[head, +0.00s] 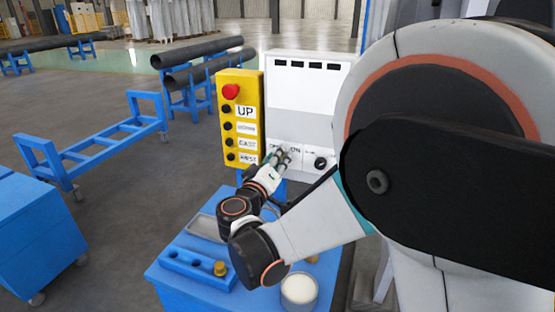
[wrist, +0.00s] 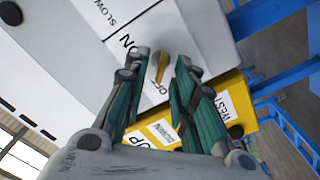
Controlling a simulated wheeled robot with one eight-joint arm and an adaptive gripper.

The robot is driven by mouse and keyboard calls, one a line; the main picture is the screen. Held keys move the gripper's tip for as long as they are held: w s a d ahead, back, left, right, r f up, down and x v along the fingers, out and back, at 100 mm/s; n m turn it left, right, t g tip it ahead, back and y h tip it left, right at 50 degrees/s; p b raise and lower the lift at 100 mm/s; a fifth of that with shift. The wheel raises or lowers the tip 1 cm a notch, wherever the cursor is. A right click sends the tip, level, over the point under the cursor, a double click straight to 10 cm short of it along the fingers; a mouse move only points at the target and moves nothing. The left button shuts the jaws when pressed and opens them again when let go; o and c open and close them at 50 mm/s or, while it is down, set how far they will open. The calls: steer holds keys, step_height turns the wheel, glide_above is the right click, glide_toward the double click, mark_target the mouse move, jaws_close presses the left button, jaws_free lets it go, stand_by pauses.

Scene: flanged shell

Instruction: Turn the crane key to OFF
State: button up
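The crane key (wrist: 160,68) is a small brass-coloured lever on the white control box (head: 305,100). In the wrist view an ON label and a partly covered label reading OF lie beside it; its lower end points roughly toward the OF label. I cannot tell its exact setting. My gripper (head: 284,154) is at the lower front of the box. In the wrist view its teal fingers (wrist: 162,62) are apart on both sides of the key, with small gaps visible. In the head view my gripper hides the key.
A black knob (head: 320,163) sits right of my gripper on the box. A yellow panel (head: 240,118) with a red button (head: 231,91) stands close on the left. Below is a blue cart (head: 185,297) with a white cup (head: 298,291) and a blue block (head: 195,268).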

steer(key=v, duration=1.2)
